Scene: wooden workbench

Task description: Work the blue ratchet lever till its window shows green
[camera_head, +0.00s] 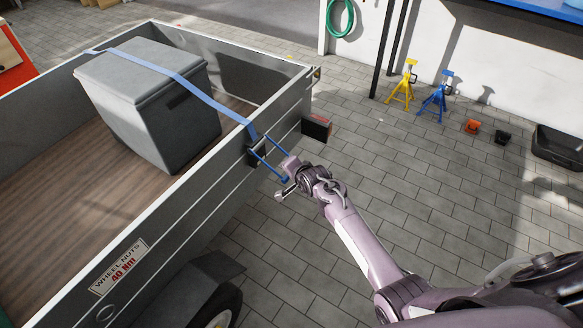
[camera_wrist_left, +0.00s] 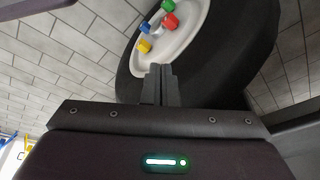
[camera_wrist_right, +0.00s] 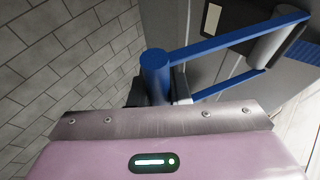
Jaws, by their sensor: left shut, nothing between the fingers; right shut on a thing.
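The blue ratchet lever (camera_head: 268,166) sticks out from the ratchet on the trailer's side wall. In the right wrist view, the lever's two blue arms (camera_wrist_right: 235,40) run from a dark housing to a thick round blue grip (camera_wrist_right: 156,66). My right gripper (camera_wrist_right: 158,92) is shut on that grip; it also shows in the head view (camera_head: 287,173). A pale, whitish window (camera_wrist_right: 212,19) shows on the dark housing; I see no green in it. My left gripper (camera_wrist_left: 158,82) is shut and empty in front of a wheel, and is out of the head view.
A blue strap (camera_head: 180,78) runs from the ratchet over a grey box (camera_head: 150,110) in the trailer (camera_head: 160,235). The wheel (camera_wrist_left: 185,45) has coloured nuts. A yellow stand (camera_head: 402,82) and a blue stand (camera_head: 436,98) stand farther back. The paved floor right of the trailer is mostly clear.

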